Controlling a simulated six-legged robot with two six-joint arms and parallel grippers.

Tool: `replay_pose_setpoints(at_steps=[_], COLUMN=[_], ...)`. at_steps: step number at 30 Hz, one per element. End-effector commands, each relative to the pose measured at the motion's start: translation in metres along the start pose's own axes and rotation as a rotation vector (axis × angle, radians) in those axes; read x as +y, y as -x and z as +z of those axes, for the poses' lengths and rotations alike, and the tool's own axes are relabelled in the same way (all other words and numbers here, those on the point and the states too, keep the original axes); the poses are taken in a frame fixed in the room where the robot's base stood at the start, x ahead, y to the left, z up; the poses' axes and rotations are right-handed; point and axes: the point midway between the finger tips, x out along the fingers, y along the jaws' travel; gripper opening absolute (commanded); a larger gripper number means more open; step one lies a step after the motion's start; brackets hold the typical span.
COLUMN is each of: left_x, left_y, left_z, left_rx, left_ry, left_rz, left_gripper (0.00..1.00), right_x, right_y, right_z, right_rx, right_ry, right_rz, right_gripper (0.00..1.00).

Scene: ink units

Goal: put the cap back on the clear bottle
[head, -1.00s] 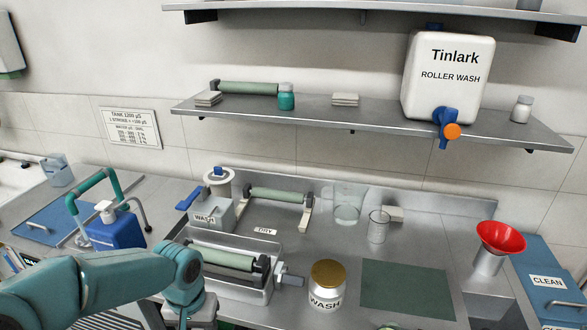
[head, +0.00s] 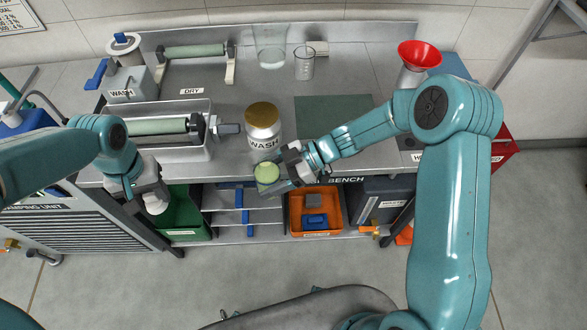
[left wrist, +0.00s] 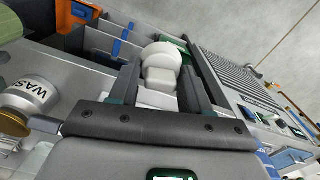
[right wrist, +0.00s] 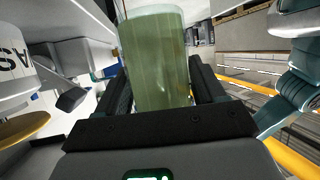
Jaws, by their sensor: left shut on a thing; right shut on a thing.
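A clear bottle (head: 267,173) of green liquid is in my right gripper (head: 279,175) in front of the bench edge. I see it nearly from above. In the right wrist view the bottle (right wrist: 157,60) stands between both fingers. My left gripper (head: 152,192) is left of it, shut on a white piece (head: 157,205) that appears to be the cap. In the left wrist view this white cap (left wrist: 160,62), rounded and stepped, sits between the fingers. Cap and bottle are well apart. The bottle's rim is too small to make out clearly.
A WASH jar (head: 263,122) with a brown lid stands just behind the bottle. A roller tray (head: 160,155) is on the left of the bench. A green mat (head: 333,112) and a red funnel (head: 419,54) lie to the right. An orange bin (head: 318,232) is below.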

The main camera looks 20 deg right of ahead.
Motion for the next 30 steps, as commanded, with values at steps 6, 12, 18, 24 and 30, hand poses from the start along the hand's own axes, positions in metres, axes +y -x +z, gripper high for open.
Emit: replay_pose_setpoints(at_steps=[6, 12, 18, 24, 30], left_x=[0.000, 0.000, -0.001, -0.004, 0.034], left_y=[0.000, 0.000, 0.000, 0.021, 0.049], left_z=[0.000, 0.000, 0.002, -0.003, -0.022], left_rx=[0.000, 0.000, 0.000, 0.005, 0.003], left_ry=[0.000, 0.000, 0.027, 0.240, 0.327], left_rz=[0.000, 0.000, 0.000, 0.002, 0.003], left_gripper=[0.20, 0.20, 0.20, 0.20, 0.20], right_x=[0.002, 0.003, 0.002, 0.002, 0.003], right_y=[-0.017, -0.017, -0.017, -0.017, -0.017], right_z=[-0.006, -0.006, -0.005, -0.005, -0.005], right_rx=[0.001, 0.001, 0.001, 0.001, 0.001], right_ry=[0.031, 0.033, 0.032, 0.032, 0.032], right_rz=[-0.075, -0.078, -0.077, -0.076, -0.076], right_gripper=[0.14, 0.14, 0.14, 0.14, 0.14])
